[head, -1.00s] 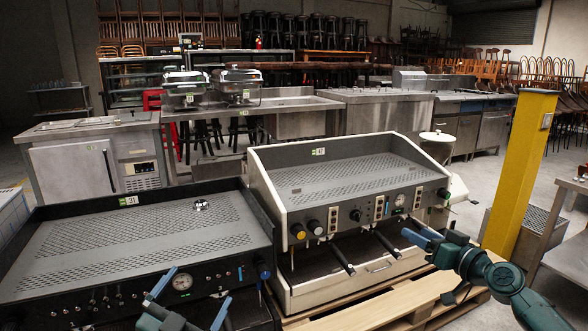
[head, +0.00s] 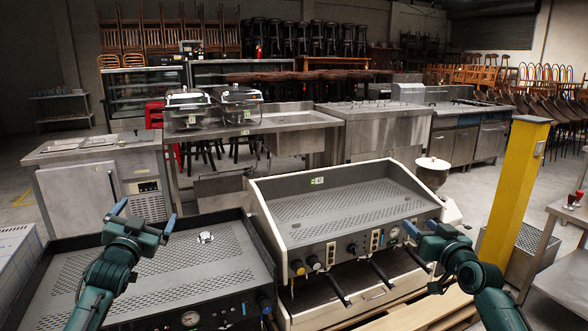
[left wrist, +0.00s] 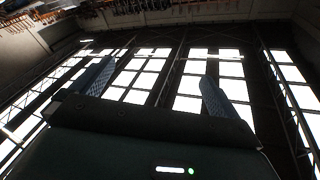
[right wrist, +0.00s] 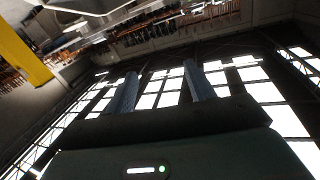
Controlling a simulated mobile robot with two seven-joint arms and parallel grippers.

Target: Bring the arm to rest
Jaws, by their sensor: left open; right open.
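My left gripper (head: 144,214) is raised in front of the black espresso machine (head: 217,262), with its blue fingers spread and nothing between them. Its fingers also stand apart in the left wrist view (left wrist: 154,86), pointing up toward the bright windows. My right gripper (head: 419,230) is raised at the right end of the cream espresso machine (head: 345,205). Its fingers are apart and empty in the right wrist view (right wrist: 160,88), also against the windows. I cannot tell from the head view how far either gripper is from the machines.
A yellow post (head: 515,190) stands to the right of my right arm. A steel table (head: 560,270) with small red-topped items is at the far right. Steel counters (head: 385,140) stand behind the machines. A wooden pallet (head: 425,312) lies under the cream machine.

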